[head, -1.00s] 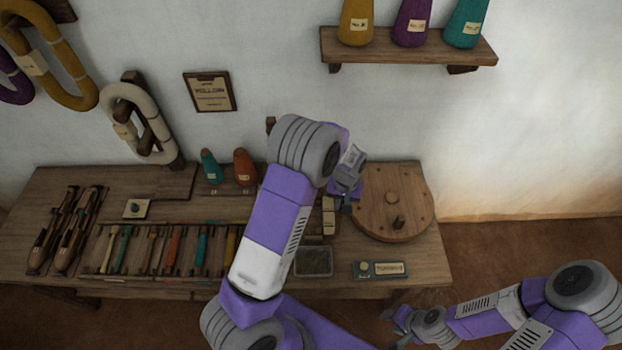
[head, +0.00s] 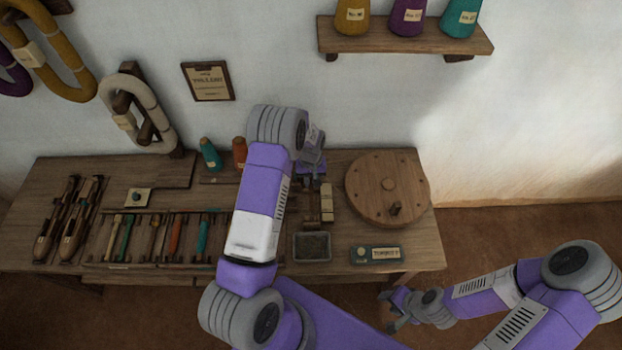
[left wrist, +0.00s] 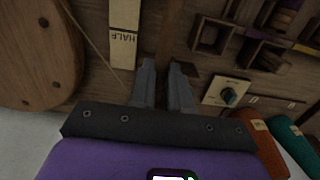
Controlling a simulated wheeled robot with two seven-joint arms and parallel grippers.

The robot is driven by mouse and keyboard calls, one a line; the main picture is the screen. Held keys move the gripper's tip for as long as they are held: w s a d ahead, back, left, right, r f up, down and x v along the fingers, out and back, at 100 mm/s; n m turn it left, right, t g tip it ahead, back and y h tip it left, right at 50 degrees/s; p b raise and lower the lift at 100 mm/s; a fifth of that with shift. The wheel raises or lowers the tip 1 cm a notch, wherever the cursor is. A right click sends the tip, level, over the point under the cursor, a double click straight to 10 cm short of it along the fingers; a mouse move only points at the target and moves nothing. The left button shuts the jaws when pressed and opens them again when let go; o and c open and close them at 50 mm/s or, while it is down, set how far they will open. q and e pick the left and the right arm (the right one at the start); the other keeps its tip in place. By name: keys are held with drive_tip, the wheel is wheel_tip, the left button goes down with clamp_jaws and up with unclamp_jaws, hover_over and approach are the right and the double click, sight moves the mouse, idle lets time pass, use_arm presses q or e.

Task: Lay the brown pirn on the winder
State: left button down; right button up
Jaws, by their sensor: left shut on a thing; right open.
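My left gripper (head: 314,166) is over the bench, left of the winder's round wooden wheel (head: 385,186). In the left wrist view its fingers (left wrist: 163,82) are close together, shut on a narrow brown thing, which I take to be the brown pirn (left wrist: 165,45); it is mostly hidden and dark. The wheel also shows at the left of the left wrist view (left wrist: 35,55). I cannot tell whether the pirn touches the winder. My right gripper (head: 392,312) is open and empty, low in front of the bench.
A rack (head: 140,262) with several coloured pirns lies at the left of the bench. A cream "HALF" strip (left wrist: 124,30) lies beside the wheel. A grey tray (head: 312,247) and a labelled box (head: 376,254) are in front. Teal (head: 210,155) and orange (head: 240,152) cones stand behind.

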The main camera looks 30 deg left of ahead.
use_arm(q)
drive_tip(key=shift+f+b, duration=2.1)
drive_tip(key=shift+f, duration=0.85)
drive_tip(key=c, duration=1)
unclamp_jaws()
drive_tip(key=shift+o, duration=0.3)
drive_tip(key=shift+o, duration=1.3)
drive_tip(key=shift+r, duration=0.1)
drive_tip(key=shift+r+p, duration=2.6)
drive_tip(key=shift+r, duration=1.4)
drive_tip(key=shift+f, duration=0.1)
